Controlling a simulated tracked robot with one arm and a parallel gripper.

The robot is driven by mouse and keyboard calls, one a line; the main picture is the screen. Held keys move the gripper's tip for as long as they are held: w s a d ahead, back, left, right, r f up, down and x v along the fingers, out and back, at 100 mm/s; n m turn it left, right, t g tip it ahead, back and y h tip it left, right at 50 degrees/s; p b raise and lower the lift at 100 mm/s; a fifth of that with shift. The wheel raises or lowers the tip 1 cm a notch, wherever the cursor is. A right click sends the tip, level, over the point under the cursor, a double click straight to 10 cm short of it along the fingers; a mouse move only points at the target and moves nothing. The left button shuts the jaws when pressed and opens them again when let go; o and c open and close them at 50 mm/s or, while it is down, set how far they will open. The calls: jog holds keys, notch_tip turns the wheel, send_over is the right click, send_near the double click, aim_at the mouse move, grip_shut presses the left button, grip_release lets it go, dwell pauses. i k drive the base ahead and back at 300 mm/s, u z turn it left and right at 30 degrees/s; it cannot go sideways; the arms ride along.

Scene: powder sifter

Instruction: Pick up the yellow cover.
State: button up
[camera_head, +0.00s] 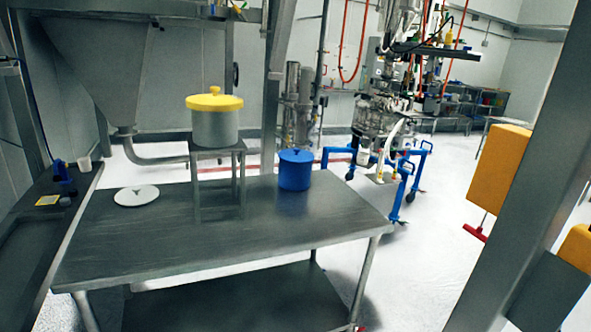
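The yellow cover (214,103) is a round lid with a small knob on top. It sits on a grey-white cylindrical pot (215,128), and its rim is wider than the pot. The pot stands on a small metal stand (218,152) on the steel table. My gripper is not in view, and nothing is seen touching the cover.
The steel table (270,225) also holds a blue lidded pot (295,170) and a white disc (136,195). A large hopper (105,60) hangs at the back left. A slanted metal post (530,190) and an orange block (499,168) are at the right.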

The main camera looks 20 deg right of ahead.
aim_at(215, 102)
jog(key=z, duration=0.45)
jog(key=i, duration=2.5)
jog(key=u, duration=0.45)
